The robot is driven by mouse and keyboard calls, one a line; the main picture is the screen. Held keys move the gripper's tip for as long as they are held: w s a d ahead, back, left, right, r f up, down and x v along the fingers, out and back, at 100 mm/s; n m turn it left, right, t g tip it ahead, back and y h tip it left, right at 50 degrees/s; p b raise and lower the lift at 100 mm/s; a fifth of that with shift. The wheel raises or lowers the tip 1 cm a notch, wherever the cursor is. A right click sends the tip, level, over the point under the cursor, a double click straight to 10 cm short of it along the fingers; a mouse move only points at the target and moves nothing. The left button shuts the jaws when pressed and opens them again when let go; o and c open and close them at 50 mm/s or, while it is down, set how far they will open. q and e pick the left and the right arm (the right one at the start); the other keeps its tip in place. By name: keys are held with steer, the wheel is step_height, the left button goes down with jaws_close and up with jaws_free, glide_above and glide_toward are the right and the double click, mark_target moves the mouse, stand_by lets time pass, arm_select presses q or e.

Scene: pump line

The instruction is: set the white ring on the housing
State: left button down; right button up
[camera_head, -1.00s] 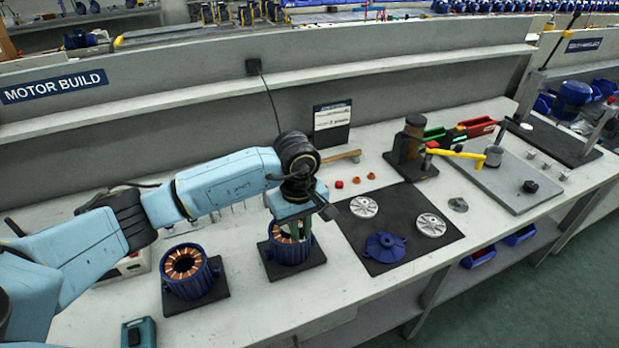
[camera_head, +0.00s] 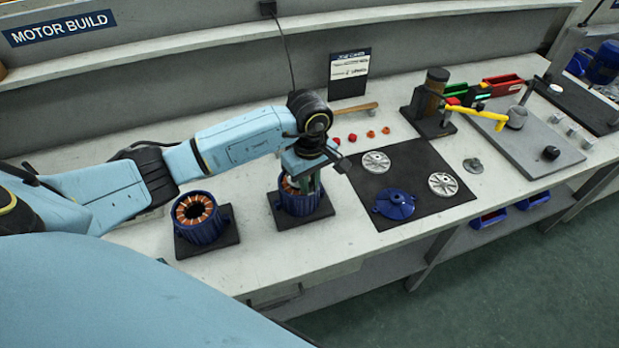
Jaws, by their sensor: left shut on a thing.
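My left gripper (camera_head: 302,177) points down over the right blue motor housing (camera_head: 300,204), with its fingertips at the housing's open top. The right housing stands upright on a dark square base, copper windings partly showing inside. The left blue housing (camera_head: 203,232) stands on a similar base, open at the top, with a ring of copper windings. My right gripper is not in view.
A dark mat (camera_head: 408,163) to the right holds two silver discs (camera_head: 376,162) and a blue end cap (camera_head: 394,205). Small red and orange parts (camera_head: 371,134) and a wooden-handled tool (camera_head: 356,109) lie behind. A yellow-handled press (camera_head: 434,110) stands farther right. The bench front is clear.

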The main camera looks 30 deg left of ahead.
arm_select(q)
steer(key=shift+s+a, duration=0.1)
steer(key=shift+s, duration=0.15)
stand_by(0.7)
steer(key=shift+f+b, duration=0.2)
steer(key=shift+b, duration=0.1)
stand_by(0.9)
steer(key=c, duration=1.3)
jaws_free()
steer(key=shift+o, duration=0.3)
steer(key=shift+o, duration=0.8)
steer(key=shift+r+p, duration=1.55)
steer(key=shift+r, duration=1)
